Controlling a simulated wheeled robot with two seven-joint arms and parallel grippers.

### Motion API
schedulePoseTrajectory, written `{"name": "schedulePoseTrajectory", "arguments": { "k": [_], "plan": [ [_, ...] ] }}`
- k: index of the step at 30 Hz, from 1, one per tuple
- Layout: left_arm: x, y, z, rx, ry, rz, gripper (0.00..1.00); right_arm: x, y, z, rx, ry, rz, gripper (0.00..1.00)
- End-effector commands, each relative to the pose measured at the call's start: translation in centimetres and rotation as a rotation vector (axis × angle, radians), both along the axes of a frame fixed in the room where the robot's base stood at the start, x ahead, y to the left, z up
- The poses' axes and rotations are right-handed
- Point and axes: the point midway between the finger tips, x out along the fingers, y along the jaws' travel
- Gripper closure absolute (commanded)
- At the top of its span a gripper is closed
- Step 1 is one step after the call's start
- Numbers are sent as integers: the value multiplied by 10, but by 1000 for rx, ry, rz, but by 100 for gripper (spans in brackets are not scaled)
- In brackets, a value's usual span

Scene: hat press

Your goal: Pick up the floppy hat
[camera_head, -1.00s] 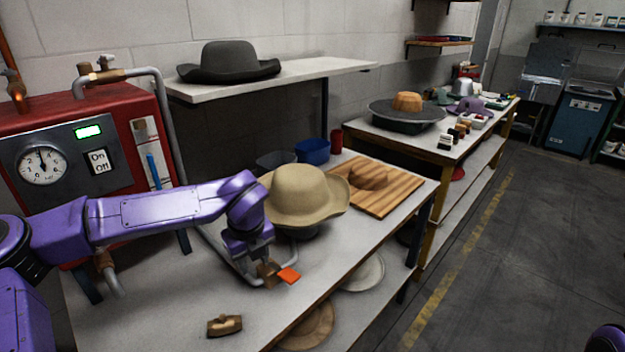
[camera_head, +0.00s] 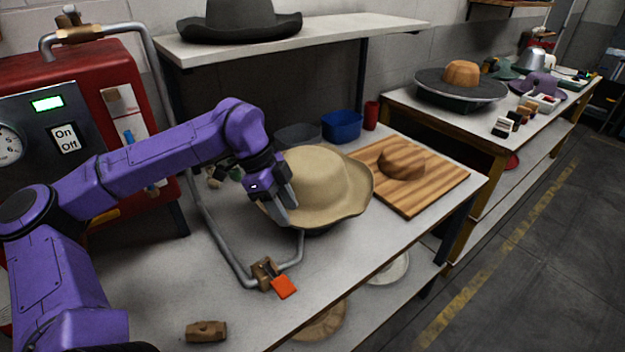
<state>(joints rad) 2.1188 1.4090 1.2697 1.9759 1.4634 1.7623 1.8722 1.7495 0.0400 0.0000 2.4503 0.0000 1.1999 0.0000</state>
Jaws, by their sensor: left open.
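The floppy hat, tan with a wide wavy brim (camera_head: 325,178), sits on the near bench in the camera_head view, on a dark support partly hidden beneath it. My left gripper (camera_head: 284,205) is at the hat's left side, pointing down by the brim and crown. It is open; I cannot tell whether a finger touches the brim. My right gripper is not in view.
A bent grey pipe with a brass fitting and orange tab (camera_head: 284,287) lies before the hat. A wooden board with a hat block (camera_head: 402,163) is to its right, a blue bowl (camera_head: 342,126) behind. A shelf with a dark hat (camera_head: 240,20) is above.

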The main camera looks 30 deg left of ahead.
Motion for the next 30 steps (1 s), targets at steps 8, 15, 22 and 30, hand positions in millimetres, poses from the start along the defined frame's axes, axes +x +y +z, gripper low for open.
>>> {"name": "schedulePoseTrajectory", "arguments": {
  "k": [8, 15, 22, 30],
  "plan": [
    [1, -11, -33, 0, 0, -1, 58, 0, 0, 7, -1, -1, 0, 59],
    [1, -11, -33, 0, -2, -1, 80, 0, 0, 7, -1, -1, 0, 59],
    [1, -11, -32, 1, -3, -1, 100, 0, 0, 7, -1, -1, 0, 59],
    [2, -11, -17, 2, -6, -3, 100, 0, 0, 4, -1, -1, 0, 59]
  ]
}}
